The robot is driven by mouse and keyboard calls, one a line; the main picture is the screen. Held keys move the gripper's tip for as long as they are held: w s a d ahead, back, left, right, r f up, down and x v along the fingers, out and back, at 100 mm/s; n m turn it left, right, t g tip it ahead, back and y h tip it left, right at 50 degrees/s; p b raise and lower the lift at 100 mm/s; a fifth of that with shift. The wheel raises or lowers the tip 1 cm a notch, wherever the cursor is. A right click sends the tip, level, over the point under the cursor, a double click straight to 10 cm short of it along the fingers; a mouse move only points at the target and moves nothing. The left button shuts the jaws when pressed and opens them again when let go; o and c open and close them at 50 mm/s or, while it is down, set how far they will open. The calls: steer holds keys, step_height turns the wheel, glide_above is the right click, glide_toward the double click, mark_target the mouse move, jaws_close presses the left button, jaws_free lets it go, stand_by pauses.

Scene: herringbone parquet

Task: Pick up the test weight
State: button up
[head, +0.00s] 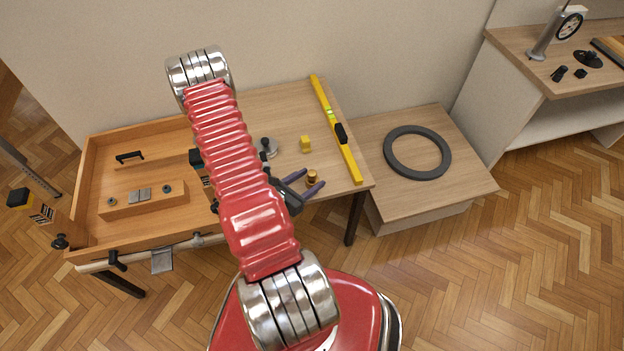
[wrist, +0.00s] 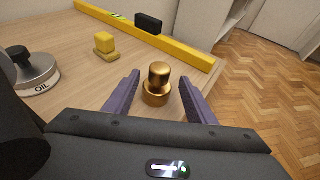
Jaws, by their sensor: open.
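The test weight (wrist: 157,88) is a small brass cylinder with a knob on top, upright on the wooden table. In the head view the weight (head: 312,177) stands near the table's right front edge. My gripper (wrist: 160,84) is open, with one purple finger on each side of the weight in the wrist view. The fingers look apart from it, with gaps on both sides.
A yellow block (wrist: 105,44) and an oil can (wrist: 30,72) stand left of the weight. A yellow spirit level (head: 334,125) lies along the table's right side. A wooden tray (head: 84,185) holds parts at left. A dark ring (head: 388,150) lies on a low platform at right.

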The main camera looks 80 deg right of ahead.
mark_target(319, 173)
steer(key=shift+s+d+f, duration=0.1)
steer(key=shift+s+d, duration=0.05)
steer(key=shift+d, duration=0.15)
steer(key=shift+x, duration=2.6)
steer(key=shift+c, duration=0.4)
steer(key=shift+d, duration=0.1)
steer(key=c, duration=1)
